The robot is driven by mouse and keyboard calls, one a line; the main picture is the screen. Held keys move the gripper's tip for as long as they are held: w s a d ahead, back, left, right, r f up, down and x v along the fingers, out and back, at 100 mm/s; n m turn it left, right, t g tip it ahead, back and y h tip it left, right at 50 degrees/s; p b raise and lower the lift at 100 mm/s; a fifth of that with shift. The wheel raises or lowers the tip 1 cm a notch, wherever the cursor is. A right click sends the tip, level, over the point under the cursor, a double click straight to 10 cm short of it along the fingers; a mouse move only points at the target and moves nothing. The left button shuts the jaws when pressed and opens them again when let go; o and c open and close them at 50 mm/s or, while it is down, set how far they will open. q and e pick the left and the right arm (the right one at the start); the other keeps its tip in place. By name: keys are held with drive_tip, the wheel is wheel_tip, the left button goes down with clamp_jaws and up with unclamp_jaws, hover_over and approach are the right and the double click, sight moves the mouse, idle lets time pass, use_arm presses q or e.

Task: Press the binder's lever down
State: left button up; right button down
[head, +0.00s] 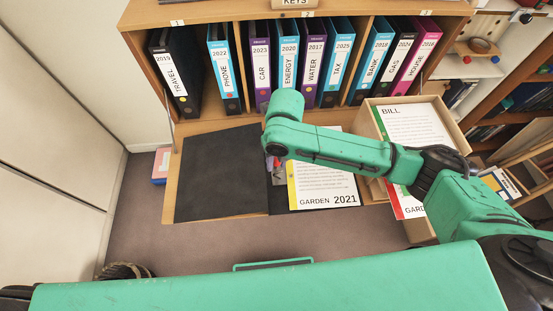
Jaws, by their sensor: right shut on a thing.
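The open binder lies flat on the desk board, with its black cover (222,172) spread to the left. A white sheet marked "GARDEN 2021" (325,188) with a yellow strip lies on its right half. The metal lever mechanism (278,173) shows only as a small grey and red patch at the sheet's left edge, mostly hidden by my right arm. My right gripper (274,155) points down at this mechanism from above. It is shut on the lever, though its fingertips are small and hard to make out. My left gripper is out of view.
Upright binders, such as TRAVEL (175,75) and ENERGY (288,62), stand in the shelf behind. A cardboard box (452,118) with BILL papers (410,122) stands at the right, under my right arm. The wooden desk board (190,140) has little bare room; the wall is at the left.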

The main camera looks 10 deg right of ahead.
drive_tip(key=shift+s+f+t, duration=0.35)
drive_tip(key=shift+s+t, duration=0.4)
drive_tip(key=shift+t, duration=0.05)
drive_tip(key=shift+s+f+t+b, duration=0.45)
drive_tip(key=shift+s+t, duration=0.15)
drive_tip(key=shift+s+f+t+b, duration=0.5)
drive_tip(key=shift+s+f+t, duration=0.05)
drive_tip(key=shift+t, duration=0.4)
drive_tip(key=shift+s+f+t+b, duration=0.5)
drive_tip(key=shift+s+f+t, duration=0.05)
drive_tip(key=shift+t, duration=0.4)
